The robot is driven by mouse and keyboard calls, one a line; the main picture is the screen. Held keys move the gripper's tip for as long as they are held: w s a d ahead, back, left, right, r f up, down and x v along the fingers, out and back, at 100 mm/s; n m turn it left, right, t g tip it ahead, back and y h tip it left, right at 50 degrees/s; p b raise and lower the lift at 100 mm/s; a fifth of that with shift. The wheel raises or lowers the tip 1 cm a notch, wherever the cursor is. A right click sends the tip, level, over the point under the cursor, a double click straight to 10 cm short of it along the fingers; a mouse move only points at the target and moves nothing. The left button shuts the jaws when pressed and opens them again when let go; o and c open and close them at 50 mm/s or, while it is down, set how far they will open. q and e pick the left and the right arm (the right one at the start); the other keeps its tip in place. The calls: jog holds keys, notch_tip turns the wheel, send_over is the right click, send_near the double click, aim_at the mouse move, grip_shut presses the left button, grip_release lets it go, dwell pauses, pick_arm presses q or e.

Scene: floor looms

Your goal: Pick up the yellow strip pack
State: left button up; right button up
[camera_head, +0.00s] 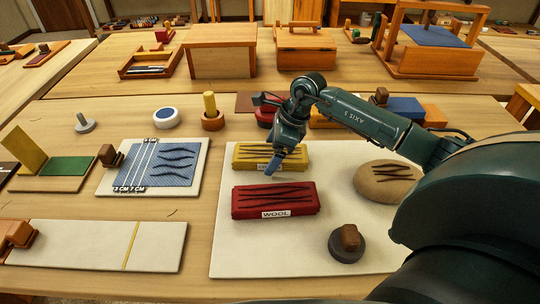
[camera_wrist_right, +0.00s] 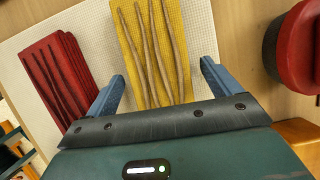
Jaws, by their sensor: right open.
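The yellow strip pack (camera_head: 246,158) lies on the cream mat (camera_head: 225,245), behind the red pack labelled WOOL (camera_head: 272,201). Dark wavy strips lie along its top, and its front label is partly hidden by my gripper. The red pack (camera_wrist_right: 58,75) is left of the fingers there. My left gripper is out of view.
A round tan stone-like piece (camera_head: 388,181) and a dark knobbed weight (camera_head: 347,243) sit on the mat's right side. A blue-patterned board (camera_head: 160,165) lies to the left. A red round object (camera_wrist_right: 295,50) is right of the fingers in the wrist view.

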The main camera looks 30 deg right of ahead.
jog(key=shift+c, duration=0.2)
jog(key=c, duration=1.1)
jog(key=shift+r, duration=0.1)
